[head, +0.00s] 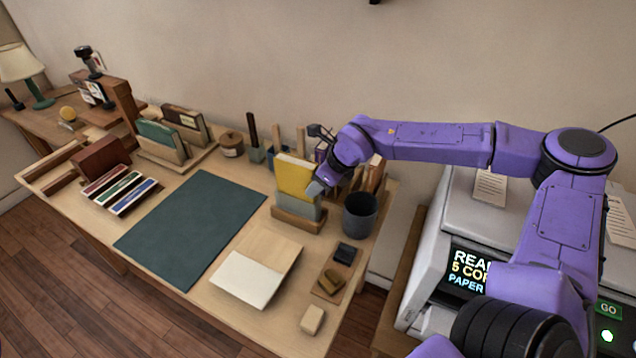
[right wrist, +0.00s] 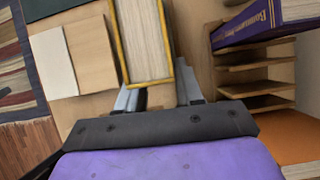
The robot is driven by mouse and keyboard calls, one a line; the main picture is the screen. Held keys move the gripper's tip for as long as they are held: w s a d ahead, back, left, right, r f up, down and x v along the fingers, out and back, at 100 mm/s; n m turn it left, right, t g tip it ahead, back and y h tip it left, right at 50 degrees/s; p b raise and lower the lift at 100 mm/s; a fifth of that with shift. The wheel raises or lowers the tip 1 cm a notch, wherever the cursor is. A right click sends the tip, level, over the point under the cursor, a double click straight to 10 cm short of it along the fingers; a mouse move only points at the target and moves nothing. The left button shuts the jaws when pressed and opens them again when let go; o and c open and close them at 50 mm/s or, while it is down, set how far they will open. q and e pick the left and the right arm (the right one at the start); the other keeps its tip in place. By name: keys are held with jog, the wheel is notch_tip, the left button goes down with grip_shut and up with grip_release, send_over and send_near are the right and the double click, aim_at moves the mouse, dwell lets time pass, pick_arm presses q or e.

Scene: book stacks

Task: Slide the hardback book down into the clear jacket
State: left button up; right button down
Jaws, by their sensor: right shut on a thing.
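The yellow hardback book (head: 295,176) stands upright, its lower part inside the greyish clear jacket (head: 297,207). My right gripper (head: 317,187) is at the book's right side in the head view, shut on the book. In the right wrist view the book's page block (right wrist: 143,40) and yellow cover edges show from above, between the grey fingers (right wrist: 157,95). How deep the book sits in the jacket is partly hidden. My left gripper is not in view.
A dark grey cup (head: 360,215) stands close to the right of the holder. A green mat (head: 190,228), a white-and-wood board (head: 257,270) and small blocks (head: 313,319) lie in front. Racked books (head: 160,142) stand at left; a copier (head: 460,220) is right.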

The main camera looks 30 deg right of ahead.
jog(key=shift+f+b, duration=0.85)
jog(key=shift+f, duration=0.5)
jog(key=c, duration=0.6)
grip_release()
jog(key=shift+c, duration=0.2)
jog(key=v, duration=1)
jog(key=shift+s+r, duration=0.2)
jog(key=shift+r, duration=0.05)
jog(key=shift+d, duration=0.1)
